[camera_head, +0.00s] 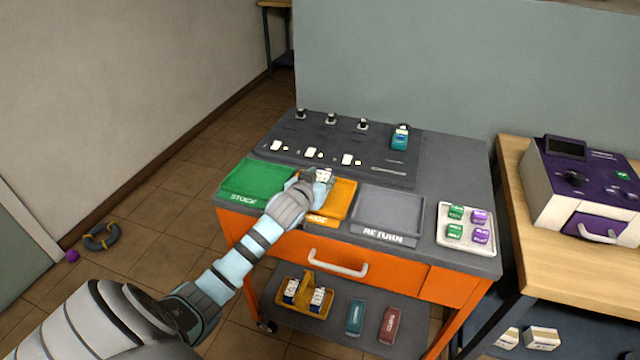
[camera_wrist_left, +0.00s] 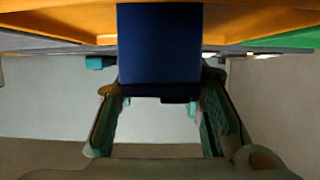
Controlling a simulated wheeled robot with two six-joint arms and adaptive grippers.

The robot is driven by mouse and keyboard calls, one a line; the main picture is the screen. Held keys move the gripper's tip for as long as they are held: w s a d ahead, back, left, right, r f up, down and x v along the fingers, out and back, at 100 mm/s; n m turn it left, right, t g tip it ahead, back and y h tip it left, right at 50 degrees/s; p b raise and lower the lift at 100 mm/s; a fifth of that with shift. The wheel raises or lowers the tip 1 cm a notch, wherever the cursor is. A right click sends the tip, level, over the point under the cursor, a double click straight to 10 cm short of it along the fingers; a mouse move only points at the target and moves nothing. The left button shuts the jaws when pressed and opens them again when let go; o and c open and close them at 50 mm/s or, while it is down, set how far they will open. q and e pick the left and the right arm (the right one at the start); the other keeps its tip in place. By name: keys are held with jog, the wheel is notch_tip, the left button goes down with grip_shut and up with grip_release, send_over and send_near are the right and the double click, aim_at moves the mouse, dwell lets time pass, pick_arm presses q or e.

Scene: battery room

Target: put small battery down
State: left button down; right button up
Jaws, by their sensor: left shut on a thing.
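The small battery (camera_head: 325,174) shows a white top with dark marks in the head view. In the left wrist view it is a dark blue block (camera_wrist_left: 160,45) between the fingers. My left gripper (camera_head: 316,182) is shut on it over the back of the orange tray (camera_head: 343,196), near the edge of the green STOCK tray (camera_head: 256,180). The gripper and arm hide part of the orange tray and its label. I cannot tell whether the battery touches the tray. The grey RETURN tray (camera_head: 388,210) is empty. My right gripper is not in view.
A dark charging panel (camera_head: 330,140) with a teal battery (camera_head: 400,138) lies behind the trays. A white tray (camera_head: 466,244) of green and purple blocks stands at right. The lower shelf holds an orange carrier (camera_head: 304,302). A purple-topped machine (camera_head: 590,180) stands on the wooden table.

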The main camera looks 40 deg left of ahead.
pick_arm(q)
jog(key=c, duration=1.1)
grip_release()
jog(key=shift+o, duration=0.2)
jog(key=p+v, duration=0.3)
jog(key=v, duration=0.9)
